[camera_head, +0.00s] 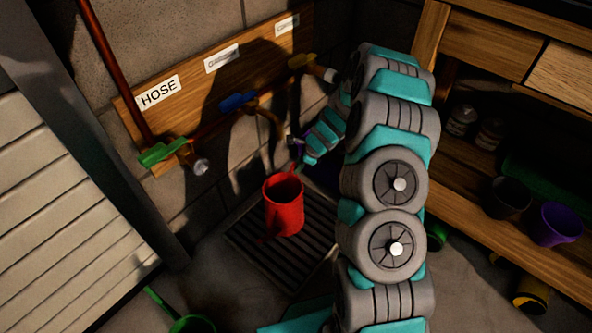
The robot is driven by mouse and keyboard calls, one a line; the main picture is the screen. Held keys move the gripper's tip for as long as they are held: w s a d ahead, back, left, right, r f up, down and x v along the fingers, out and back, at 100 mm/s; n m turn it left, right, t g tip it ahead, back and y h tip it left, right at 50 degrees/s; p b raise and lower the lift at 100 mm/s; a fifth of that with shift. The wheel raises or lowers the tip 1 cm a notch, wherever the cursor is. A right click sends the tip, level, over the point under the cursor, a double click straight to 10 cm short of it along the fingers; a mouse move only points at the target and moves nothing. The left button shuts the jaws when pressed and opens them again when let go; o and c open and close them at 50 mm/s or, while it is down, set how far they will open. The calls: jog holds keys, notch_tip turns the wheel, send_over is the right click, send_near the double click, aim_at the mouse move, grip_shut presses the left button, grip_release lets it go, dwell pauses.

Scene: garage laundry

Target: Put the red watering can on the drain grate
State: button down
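The red watering can (284,207) is upright at the drain grate (318,225), over its back-left part. It appears to rest on the slats, but its base contact is hard to make out in shadow. My arm comes up from the lower right and bends down to the left. My gripper (297,152) is just above and behind the can's rim, close to the wall. Its fingers are small and dark, so I cannot tell whether they are open, shut or touching the can.
A wooden board with a HOSE label (158,93) carries a green-handled tap (163,152), a blue-handled tap (238,102) and a yellow-handled tap (302,61). Wooden shelves at right hold a black pot (508,197) and a purple pot (560,223). A green can (190,323) stands at bottom left.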

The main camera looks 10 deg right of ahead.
jog(key=shift+f, duration=0.25)
jog(key=c, duration=0.8)
grip_release()
jog(key=p+v, duration=0.1)
jog(key=v, duration=0.6)
jog(key=shift+s+d+r, duration=0.1)
jog(key=shift+r, duration=0.2)
